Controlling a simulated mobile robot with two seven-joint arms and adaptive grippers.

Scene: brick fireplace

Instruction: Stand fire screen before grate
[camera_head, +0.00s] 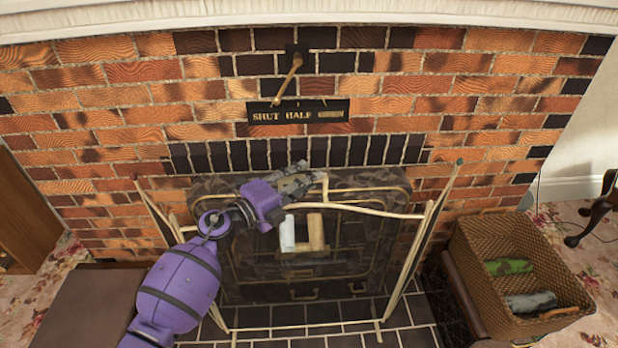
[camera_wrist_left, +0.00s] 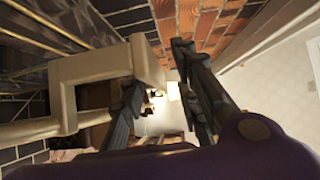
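The fire screen, with a brass frame (camera_head: 370,211) and dark see-through mesh, stands upright on the tiled hearth with its side panels angled. The dark grate (camera_head: 245,270) shows behind it, with pale logs (camera_head: 315,231) seen through the mesh. My left gripper (camera_head: 318,181) is at the screen's top rail, close to its raised brass handle (camera_head: 329,186). In the left wrist view the handle (camera_wrist_left: 95,75) lies beside and partly behind the left finger. The fingers (camera_wrist_left: 155,85) are apart with a visible gap; I see nothing clamped between them. My right gripper is out of view.
A wicker basket (camera_head: 480,258) with logs stands right of the hearth. A brown box-like surface (camera_head: 90,310) is at the left. A brass lever (camera_head: 287,80) sits above a lettered plate (camera_head: 298,111) on the brick wall. The front hearth tiles (camera_head: 300,335) are clear.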

